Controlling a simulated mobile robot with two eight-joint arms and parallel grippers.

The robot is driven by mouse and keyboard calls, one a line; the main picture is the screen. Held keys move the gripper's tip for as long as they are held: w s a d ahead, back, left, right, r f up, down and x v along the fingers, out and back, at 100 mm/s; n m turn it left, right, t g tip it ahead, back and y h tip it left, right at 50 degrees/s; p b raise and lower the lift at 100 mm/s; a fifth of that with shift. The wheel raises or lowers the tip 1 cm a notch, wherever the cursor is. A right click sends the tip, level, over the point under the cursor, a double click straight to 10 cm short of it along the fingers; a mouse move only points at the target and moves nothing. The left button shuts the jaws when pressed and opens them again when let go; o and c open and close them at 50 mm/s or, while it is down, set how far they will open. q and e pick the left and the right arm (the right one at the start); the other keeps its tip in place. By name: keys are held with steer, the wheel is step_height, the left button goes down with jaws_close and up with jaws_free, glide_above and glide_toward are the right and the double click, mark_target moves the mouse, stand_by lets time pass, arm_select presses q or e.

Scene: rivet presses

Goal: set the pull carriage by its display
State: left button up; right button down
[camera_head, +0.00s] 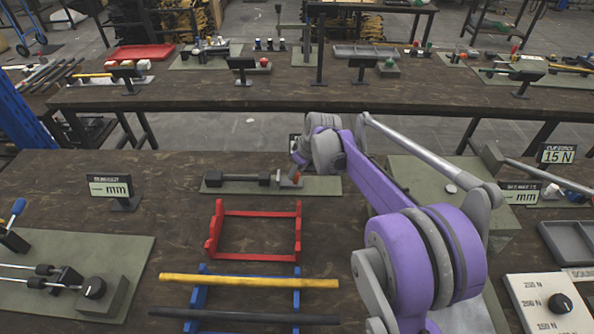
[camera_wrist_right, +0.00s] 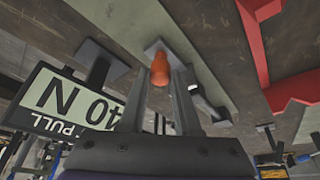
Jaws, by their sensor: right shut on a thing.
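The pull fixture lies on a green plate (camera_head: 325,186) at the far edge of the near bench, with a dark bar and black blocks (camera_head: 238,181) along it. My right gripper (camera_head: 296,177) is at its right end, partly covered by my purple arm. In the right wrist view the gripper (camera_wrist_right: 166,95) is shut on an orange handle (camera_wrist_right: 160,72), which shows between its fingers. The pull display (camera_wrist_right: 75,102) stands beside it, upside down in that view. It seems to read 40 N, partly hidden. In the head view my arm hides most of this display. My left gripper is not in view.
A red frame (camera_head: 258,257) stands just in front of the fixture. Yellow (camera_head: 250,281) and black rods lie on blue supports nearer me. A display marked mm (camera_head: 110,188) stands left, a green box (camera_head: 430,172) right. Bare bench lies left of the red frame.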

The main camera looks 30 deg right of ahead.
stand_by(0.8)
steer(key=c, duration=0.6)
jaws_free()
steer(key=a+v, duration=0.1)
steer(key=v, duration=0.9)
steer(key=shift+s+d+r+p, duration=0.2)
steer(key=shift+d+r+p, duration=0.15)
steer(key=shift+d+p, duration=0.1)
